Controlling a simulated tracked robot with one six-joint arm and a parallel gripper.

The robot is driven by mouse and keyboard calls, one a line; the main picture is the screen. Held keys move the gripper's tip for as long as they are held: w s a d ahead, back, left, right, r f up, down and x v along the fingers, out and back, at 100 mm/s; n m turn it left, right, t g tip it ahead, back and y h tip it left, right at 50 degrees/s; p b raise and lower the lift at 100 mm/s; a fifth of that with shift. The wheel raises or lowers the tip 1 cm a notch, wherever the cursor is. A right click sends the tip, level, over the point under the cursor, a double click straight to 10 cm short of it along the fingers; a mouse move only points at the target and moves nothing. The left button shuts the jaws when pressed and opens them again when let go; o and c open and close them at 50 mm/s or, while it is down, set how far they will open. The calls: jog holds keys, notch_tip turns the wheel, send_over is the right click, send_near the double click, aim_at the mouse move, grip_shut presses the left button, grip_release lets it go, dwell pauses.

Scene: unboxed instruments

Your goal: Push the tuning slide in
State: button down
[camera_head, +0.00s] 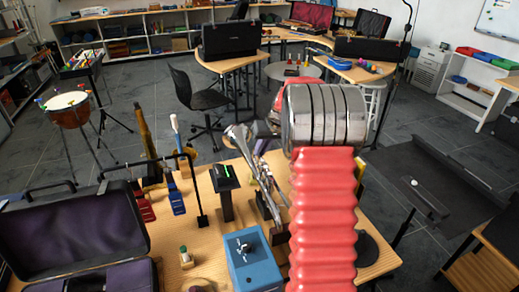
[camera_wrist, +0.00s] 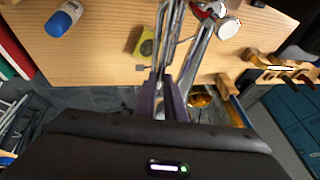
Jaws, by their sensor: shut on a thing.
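A silver brass instrument (camera_head: 262,180) stands upright on the wooden table, just left of my red arm. Its bright tubes (camera_wrist: 202,45) run up the wrist view, with a round silver part at the upper right. My gripper (camera_wrist: 164,88) shows as two dark purple fingers in the wrist view. They are shut on a silver tube, which looks like the tuning slide (camera_wrist: 163,55). How far the slide sits in its tubes is hidden by the fingers. In the head view my arm hides part of the instrument, and the fingertips cannot be made out.
An open dark case (camera_head: 75,230) lies at the table's left front. A blue box (camera_head: 253,262), a black tuner-like stand (camera_head: 225,190) and a small green-topped bottle (camera_head: 186,257) stand near the instrument. A blue bottle (camera_wrist: 63,20) and yellow box (camera_wrist: 147,42) are in the wrist view.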

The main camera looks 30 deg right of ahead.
jog(key=shift+s, duration=0.15)
jog(key=c, duration=2.1)
grip_release()
jog(key=shift+a, duration=0.1)
jog(key=shift+r, duration=0.1)
jog(key=v, duration=1.3)
jog(key=shift+s+r, duration=0.15)
jog(key=shift+r, duration=0.05)
jog(key=shift+d, duration=0.2)
